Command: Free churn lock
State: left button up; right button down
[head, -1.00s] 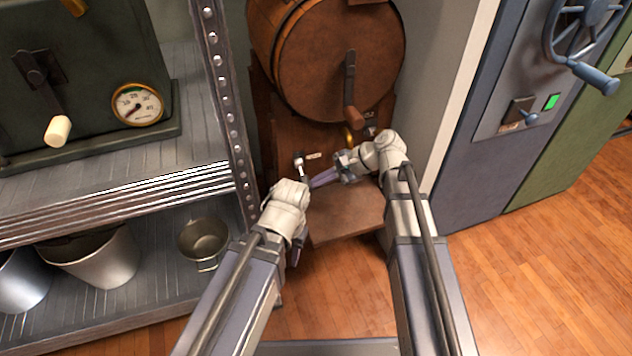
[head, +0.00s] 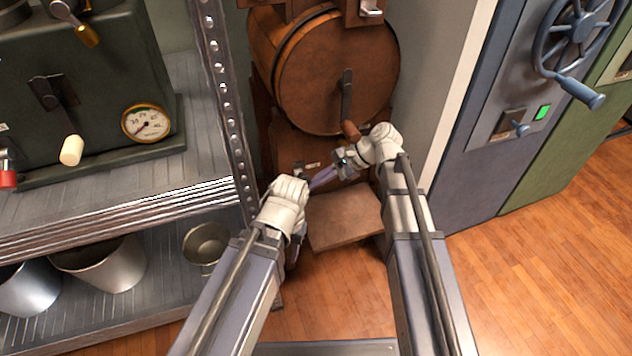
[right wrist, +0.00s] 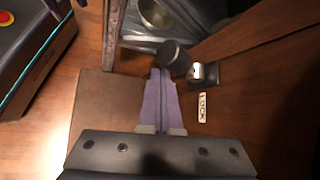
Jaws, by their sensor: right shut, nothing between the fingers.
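The brown wooden churn (head: 335,75) stands at the back between the shelf and a grey wall, with a crank on its round face. Its lock lever (right wrist: 175,57) has a dark round knob and a metal pivot beside the LOCK label (right wrist: 203,107). In the head view the label (head: 312,165) shows small, and the lever is partly unclear. My right gripper (right wrist: 158,72) is shut and empty, its purple fingertips close beside the knob; contact is hard to tell. It also shows in the head view (head: 312,185). My left gripper (head: 294,250) hangs left of it, its fingers mostly hidden.
A metal shelf (head: 120,205) on the left holds a green machine with a gauge (head: 146,122) and several pots. Its upright post is near my left arm. A wooden board (head: 345,215) juts out below the churn. A blue cabinet with a wheel (head: 575,35) stands right. Floor is clear at right.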

jog(key=shift+w+r+p, duration=0.25)
jog(key=shift+r+p, duration=0.1)
jog(key=shift+r, duration=0.1)
dwell(0.3)
jog(key=p+v, duration=0.5)
jog(key=v, duration=0.2)
jog(key=shift+d+r, duration=0.15)
jog(key=shift+d, duration=0.15)
jog(key=shift+s, duration=0.15)
